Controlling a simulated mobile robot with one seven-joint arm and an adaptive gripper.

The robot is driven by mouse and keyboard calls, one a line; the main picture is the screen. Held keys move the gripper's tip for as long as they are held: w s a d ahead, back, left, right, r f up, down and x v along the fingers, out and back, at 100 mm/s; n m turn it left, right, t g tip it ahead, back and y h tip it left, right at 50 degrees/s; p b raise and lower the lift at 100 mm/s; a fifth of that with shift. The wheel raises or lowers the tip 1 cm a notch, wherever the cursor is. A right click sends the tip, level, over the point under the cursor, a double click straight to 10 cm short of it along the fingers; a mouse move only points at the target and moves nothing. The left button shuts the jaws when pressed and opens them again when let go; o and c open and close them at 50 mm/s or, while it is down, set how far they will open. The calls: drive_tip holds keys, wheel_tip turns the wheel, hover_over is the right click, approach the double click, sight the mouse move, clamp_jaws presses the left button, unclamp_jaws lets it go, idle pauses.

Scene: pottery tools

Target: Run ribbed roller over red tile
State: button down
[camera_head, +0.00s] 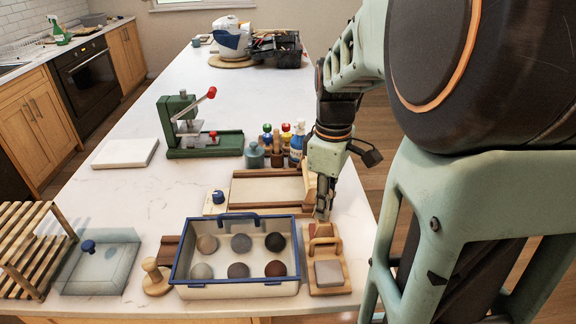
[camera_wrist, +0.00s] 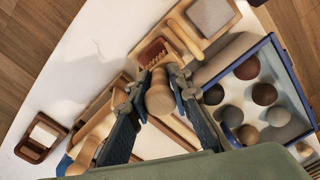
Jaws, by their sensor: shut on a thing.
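My gripper (camera_wrist: 158,86) points down and is shut on a light wooden handle (camera_wrist: 160,99), seen nearly end-on in the wrist view. Just beyond the handle, a red-brown surface with a ribbed edge (camera_wrist: 155,52) shows in a wooden tray. It seems to be the red tile with the ribbed roller at it, but I cannot tell whether they touch. The tray also holds a grey tile (camera_wrist: 209,16) and a wooden bar (camera_wrist: 185,39). In the head view, my gripper (camera_head: 322,212) is above the far end of this tray (camera_head: 346,286), and the red tile is mostly hidden there.
A blue-rimmed crate (camera_head: 240,292) of several clay balls stands close left of the tray. A wooden board (camera_head: 262,191) and several coloured-top bottles (camera_head: 297,146) lie behind. A green press (camera_head: 205,144) stands further back. The counter's right edge is close.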

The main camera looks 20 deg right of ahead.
drive_tip(key=shift+f+b, duration=0.35)
drive_tip(key=shift+f, duration=0.2)
